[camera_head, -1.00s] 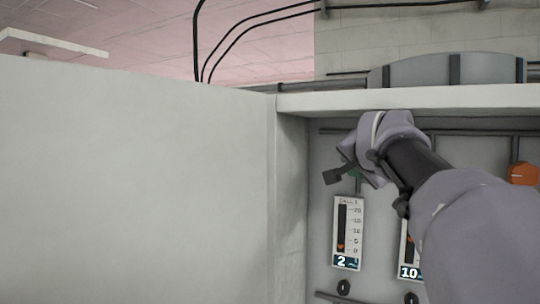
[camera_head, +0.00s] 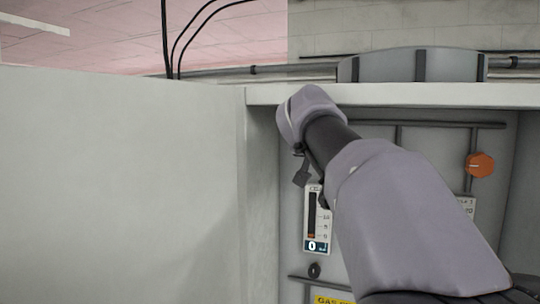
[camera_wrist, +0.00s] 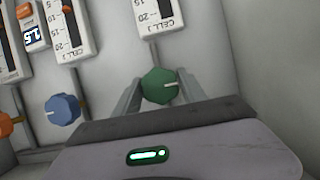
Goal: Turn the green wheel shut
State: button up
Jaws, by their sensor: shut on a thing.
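The green wheel (camera_wrist: 160,86) is a small faceted knob with a pale line pointing right in the wrist view. It sits between the two fingers of my gripper (camera_wrist: 158,92), which are closed on its sides. In the head view my arm hides the wheel, and only a dark finger of my gripper (camera_head: 302,176) shows beside the panel. The gauge (camera_head: 317,218) just below reads 0 in the head view, with its marker at the bottom.
An orange knob (camera_head: 480,164) is on the panel's right side. A blue knob (camera_wrist: 62,109) sits left of the green wheel in the wrist view, with more gauges (camera_wrist: 70,24) beside it. A pale wall (camera_head: 120,180) closes off the left. A ledge (camera_head: 400,94) runs above the panel.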

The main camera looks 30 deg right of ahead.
dwell(0.6)
jog(key=o, duration=1.3)
jog(key=shift+o, duration=0.2)
